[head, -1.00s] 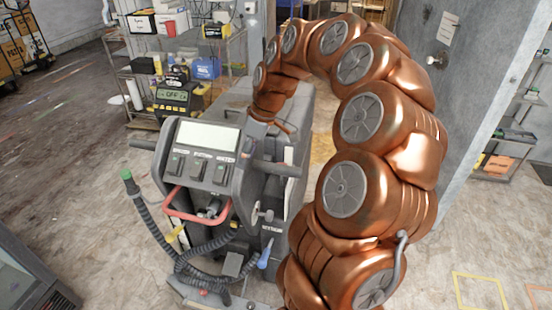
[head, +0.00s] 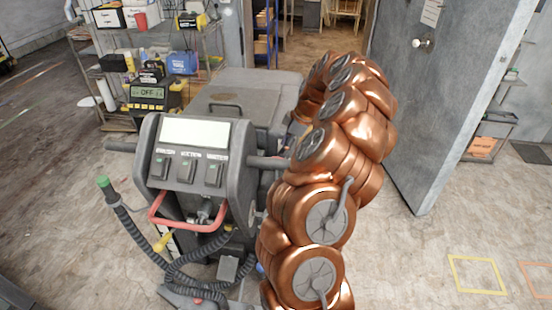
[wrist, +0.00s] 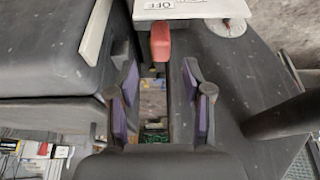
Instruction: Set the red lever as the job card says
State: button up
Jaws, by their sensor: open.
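In the wrist view a red lever (wrist: 160,42) stands at the top centre, against a white plate (wrist: 180,8) that reads OFF. My gripper (wrist: 160,98) is open and empty, its two purple-padded fingers pointing towards the lever. The lever is beyond the fingertips and not between them. In the head view my copper arm curls down behind the right side of a grey floor machine (head: 197,152), and my gripper and the lever are hidden there.
A red looped bar (head: 185,226) and black hoses (head: 180,262) are on the machine's near side. A shelf with boxes (head: 150,60) stands behind left. A grey door (head: 450,90) stands open at the right.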

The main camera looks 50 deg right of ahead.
jog(key=p, duration=0.2)
send_over(277, 172)
jog(key=f, duration=0.6)
jog(key=shift+w+d, duration=0.2)
jog(key=shift+w, duration=0.05)
grip_shut()
